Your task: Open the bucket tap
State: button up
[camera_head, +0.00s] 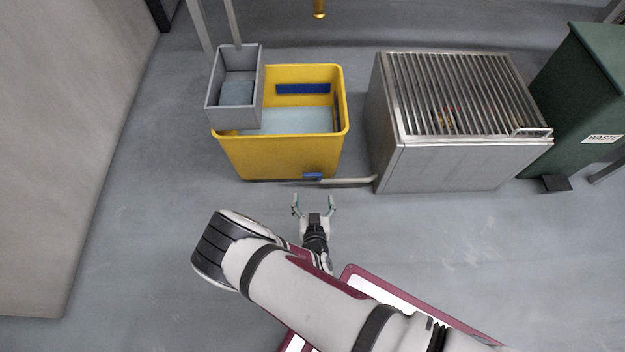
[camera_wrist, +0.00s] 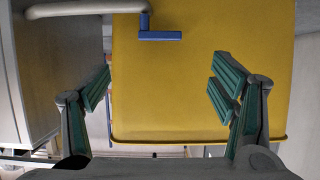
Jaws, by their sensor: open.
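The yellow bucket (camera_head: 280,157) holds pale blue liquid and stands left of centre in the head view. Its tap has a blue handle (camera_head: 313,175) low on the front wall, beside a grey pipe (camera_head: 347,181) running right to the metal unit. My gripper (camera_head: 314,203) is open and empty, a short way in front of the tap and apart from it. In the wrist view the bucket wall (camera_wrist: 200,65) fills the middle. The L-shaped blue handle (camera_wrist: 160,36) shows above the gap between my open fingers (camera_wrist: 160,85), with the pipe (camera_wrist: 85,8) at upper left.
A grey box (camera_head: 214,116) sits over the bucket's left rim. A slatted metal unit (camera_head: 440,165) stands to the right, with a green waste bin (camera_head: 580,95) beyond it. A pale wall or panel (camera_head: 60,150) is at far left. The floor (camera_head: 150,230) around my gripper is clear.

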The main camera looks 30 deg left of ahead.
aim_at(313, 175)
jog(key=b+x, duration=0.4)
jog(key=x, duration=0.7)
jog(key=shift+w+f+b, duration=0.15)
jog(key=shift+b, duration=0.15)
jog(key=c, duration=1.2)
